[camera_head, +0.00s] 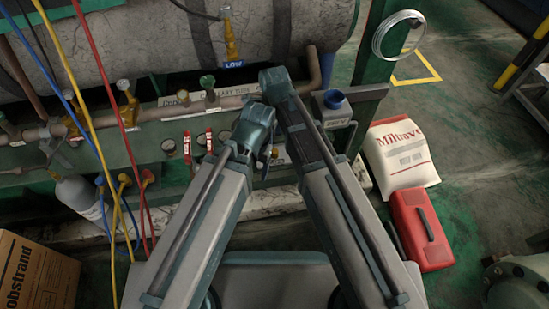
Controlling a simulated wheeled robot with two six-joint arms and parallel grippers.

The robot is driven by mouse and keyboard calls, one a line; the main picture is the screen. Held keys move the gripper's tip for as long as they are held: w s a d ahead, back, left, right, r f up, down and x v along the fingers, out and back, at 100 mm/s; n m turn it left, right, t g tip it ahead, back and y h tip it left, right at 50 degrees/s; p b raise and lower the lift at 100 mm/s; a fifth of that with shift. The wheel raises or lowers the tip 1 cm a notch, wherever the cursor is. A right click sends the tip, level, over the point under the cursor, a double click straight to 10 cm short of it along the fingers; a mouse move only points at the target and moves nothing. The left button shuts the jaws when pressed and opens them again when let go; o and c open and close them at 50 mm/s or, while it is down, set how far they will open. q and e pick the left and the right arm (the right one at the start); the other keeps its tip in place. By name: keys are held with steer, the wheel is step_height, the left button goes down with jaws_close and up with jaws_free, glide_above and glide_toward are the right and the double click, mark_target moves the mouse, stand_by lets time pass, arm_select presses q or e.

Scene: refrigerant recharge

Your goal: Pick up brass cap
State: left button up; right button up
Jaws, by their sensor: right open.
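I cannot single out the brass cap for certain. A brass fitting (230,38) stands upright on the tank above the blue LOW label, and a larger brass fitting (128,103) with hoses passing close by is further left. My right gripper (274,80) is at the end of the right arm, near the pipe and panel, and holds nothing that I can see. My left gripper (263,148) is just below it in front of the panel; its fingers are dark and partly hidden by the wrist.
Red, yellow and blue hoses hang at the left by a grey cylinder (78,194). A blue-capped bottle (335,110) stands right of my arms. A white sack (400,153) and red case (421,230) are on the floor. A wire coil (398,35) hangs on the green post.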

mark_target(275, 151)
arm_select(q)
steer(key=shift+f+b, duration=1.05)
steer(key=shift+f, duration=0.55)
arm_select(e)
steer(key=shift+f, duration=1.65)
arm_select(q)
steer(key=shift+f, duration=0.1)
arm_select(e)
steer(key=shift+f, duration=0.1)
step_height(275, 151, down, 5)
steer(key=b, duration=0.5)
steer(key=shift+d, duration=0.15)
arm_select(q)
step_height(275, 151, down, 5)
arm_select(e)
jaws_close()
